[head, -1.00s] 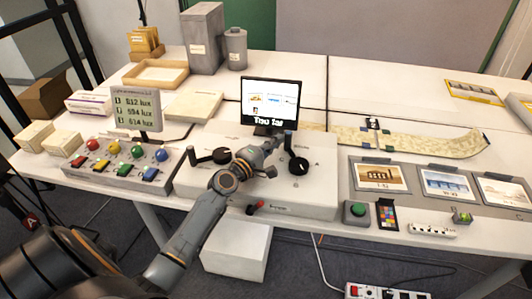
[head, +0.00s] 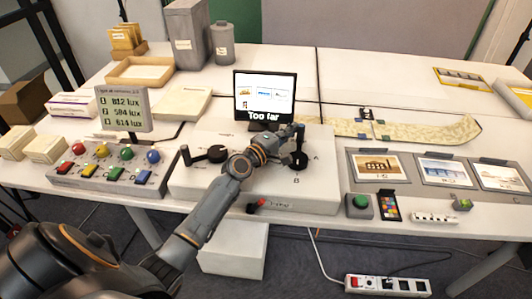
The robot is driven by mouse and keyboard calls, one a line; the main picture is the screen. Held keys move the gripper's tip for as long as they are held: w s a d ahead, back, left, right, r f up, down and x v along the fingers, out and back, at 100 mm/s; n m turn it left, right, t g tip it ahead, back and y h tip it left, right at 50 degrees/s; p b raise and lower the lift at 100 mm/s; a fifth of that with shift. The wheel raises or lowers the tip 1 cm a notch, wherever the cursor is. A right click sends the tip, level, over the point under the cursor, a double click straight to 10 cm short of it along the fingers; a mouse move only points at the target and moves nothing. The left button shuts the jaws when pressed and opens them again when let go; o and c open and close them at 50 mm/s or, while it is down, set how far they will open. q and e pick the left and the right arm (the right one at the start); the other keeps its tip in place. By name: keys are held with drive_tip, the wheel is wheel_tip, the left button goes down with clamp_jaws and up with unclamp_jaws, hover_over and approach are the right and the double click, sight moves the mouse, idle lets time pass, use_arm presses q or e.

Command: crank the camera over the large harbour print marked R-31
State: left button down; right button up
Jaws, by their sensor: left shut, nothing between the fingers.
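My left gripper (head: 298,132) is shut and empty, at the right crank (head: 298,160) on the white control box (head: 230,196). I cannot tell whether it touches the crank. A second black crank (head: 205,154) sits on the box's left side. The small monitor (head: 264,95) behind the box shows little pictures and the words "Too far". Three mounted prints lie at the right: an orange-brown one (head: 376,167), a blue one (head: 441,171) and a pale one (head: 502,175). Their labels are too small to read, so I cannot tell which is R-31. My right gripper is not in view.
A lux display (head: 123,109) and coloured knobs and switches (head: 110,165) stand at the left. A green button (head: 360,202) and a colour chart (head: 390,206) lie at the front right. A long patterned strip (head: 430,130) lies behind the prints.

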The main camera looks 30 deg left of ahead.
use_arm(q)
drive_tip(key=shift+w+d, duration=0.3)
drive_tip(key=shift+d, duration=0.15)
idle(0.6)
